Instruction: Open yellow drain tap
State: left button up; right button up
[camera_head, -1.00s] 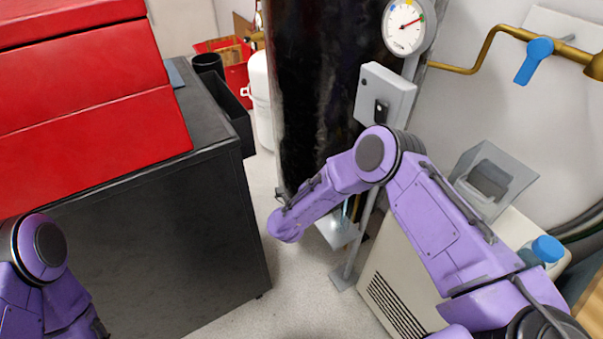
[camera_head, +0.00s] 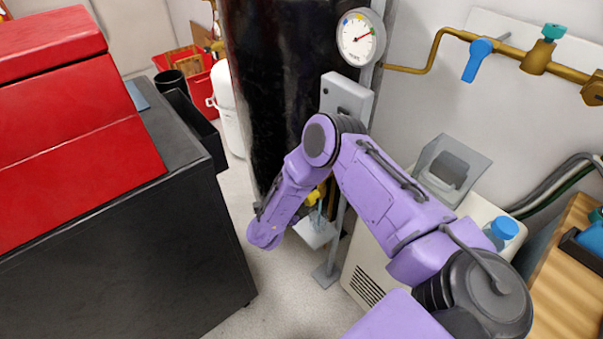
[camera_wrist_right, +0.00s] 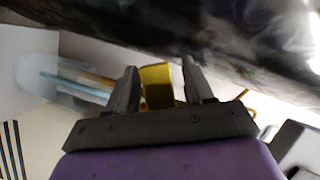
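The yellow drain tap (camera_head: 315,196) shows in the head view low beside the black cylinder, partly hidden behind my right arm. In the right wrist view its yellow handle (camera_wrist_right: 158,88) stands between the two dark fingers of my right gripper (camera_wrist_right: 160,72). The fingers are apart, with a narrow gap to the right finger; contact with the left finger is unclear. In the head view my right gripper is hidden by my own wrist. My left gripper is not in view.
The tall black cylinder (camera_head: 262,90) stands close behind my right arm. A grey box (camera_head: 346,97) and a gauge (camera_head: 360,38) are above. A beige unit (camera_head: 362,262) is to the right, a black cabinet (camera_head: 120,250) to the left. Bare floor (camera_head: 285,310) lies between.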

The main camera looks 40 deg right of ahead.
jog(key=v, duration=0.7)
jog(key=shift+a+b, duration=0.25)
jog(key=shift+b, duration=0.05)
jog(key=shift+s, duration=0.1)
